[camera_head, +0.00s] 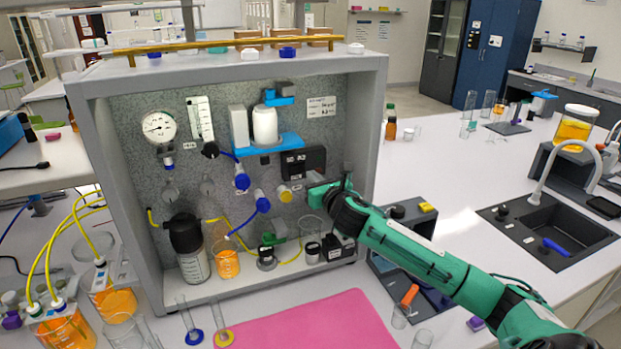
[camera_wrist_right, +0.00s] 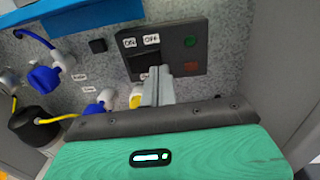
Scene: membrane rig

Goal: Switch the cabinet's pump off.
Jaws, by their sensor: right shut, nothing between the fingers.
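The grey open-front cabinet (camera_head: 230,67) stands on the bench. On its speckled back panel is a black switch box (camera_head: 303,162). In the right wrist view the switch box (camera_wrist_right: 193,53) carries ON and OFF labels, with ON on the left, above a dark rocker (camera_wrist_right: 141,64). A green lamp (camera_wrist_right: 190,42) and a red lamp (camera_wrist_right: 190,66) sit at its right; both look dim. My right gripper (camera_wrist_right: 158,72) is shut and empty, its fingertips at the box's lower edge, partly covering the rocker. I cannot tell whether they touch it or which way it is set. My left gripper is out of view.
Blue valves (camera_head: 241,178), a pressure gauge (camera_head: 159,127) and a black-capped bottle (camera_head: 188,250) are left of the switch box. An orange-filled beaker (camera_head: 228,264) stands on the cabinet floor. A pink mat (camera_head: 308,325) lies in front. The cabinet's right wall (camera_head: 366,130) is close to my right arm.

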